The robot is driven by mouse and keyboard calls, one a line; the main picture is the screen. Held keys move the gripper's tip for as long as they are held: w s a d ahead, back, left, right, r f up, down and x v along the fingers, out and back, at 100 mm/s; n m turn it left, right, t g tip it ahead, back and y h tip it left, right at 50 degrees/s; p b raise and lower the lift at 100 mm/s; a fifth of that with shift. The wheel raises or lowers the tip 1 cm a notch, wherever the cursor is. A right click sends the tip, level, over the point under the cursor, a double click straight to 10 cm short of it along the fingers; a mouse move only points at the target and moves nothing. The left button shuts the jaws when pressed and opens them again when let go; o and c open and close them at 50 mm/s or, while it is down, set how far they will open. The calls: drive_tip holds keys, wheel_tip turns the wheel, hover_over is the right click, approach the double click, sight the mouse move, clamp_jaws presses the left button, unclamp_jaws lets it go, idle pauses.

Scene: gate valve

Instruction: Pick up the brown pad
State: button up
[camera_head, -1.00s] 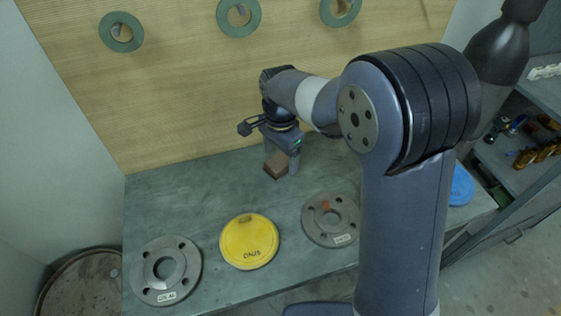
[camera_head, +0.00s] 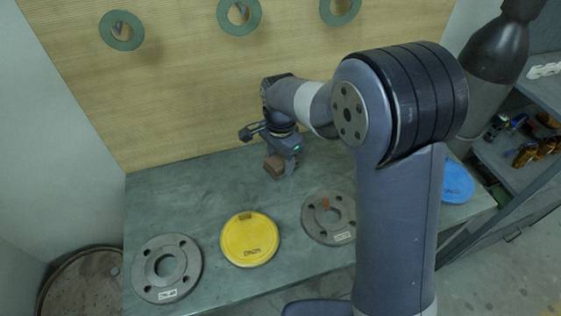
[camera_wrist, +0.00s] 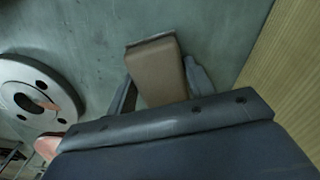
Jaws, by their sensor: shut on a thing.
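The brown pad (camera_head: 274,165) is a small block near the back of the green-grey workbench (camera_head: 205,190). My gripper (camera_head: 281,170) points down over the bench and is shut on the pad. In the wrist view the pad (camera_wrist: 156,70) sits between the two fingers of my gripper (camera_wrist: 158,88), with one finger against each side. The fingers partly hide its sides. I cannot tell whether the pad touches the bench or is just above it.
A grey flange (camera_head: 166,268), a yellow disc (camera_head: 250,251) and another flange (camera_head: 318,226) lie along the bench front. A blue disc (camera_head: 458,183) is at right. Green rings (camera_head: 239,13) hang on the wooden back panel (camera_head: 170,90). A shelf (camera_head: 545,165) stands at right.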

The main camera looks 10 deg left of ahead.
sight(280, 158)
drive_tip(key=shift+r, duration=0.1)
drive_tip(key=shift+c, duration=0.2)
wheel_tip(280, 158, up, 10)
drive_tip(key=shift+f, duration=0.1)
idle(0.3)
